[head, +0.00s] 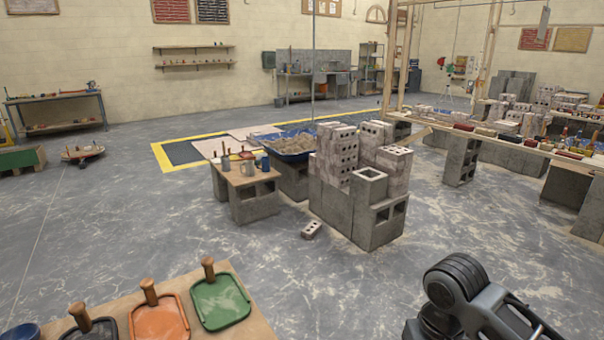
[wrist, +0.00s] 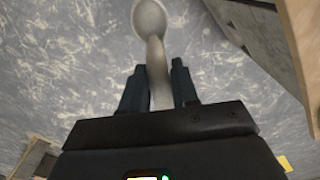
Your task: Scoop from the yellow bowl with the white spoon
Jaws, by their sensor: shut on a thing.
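In the wrist view, my gripper (wrist: 158,76) is shut on the handle of the white spoon (wrist: 151,20). The spoon looks greyish white and points away from the fingers, its rounded bowl end near the top edge. It is held over the grey floor, and no contents can be made out in it. In the head view, part of my dark arm shows at the lower right, but the gripper and spoon are out of that picture. I cannot make out a yellow bowl in either view.
A wooden tabletop (head: 260,328) at lower left holds green (head: 220,303), orange (head: 160,321) and dark trays with wooden knobs, and a blue bowl (head: 20,332). Stacked blocks (head: 345,205) and a small block-legged table (head: 245,181) stand mid-floor. The floor between is mostly clear.

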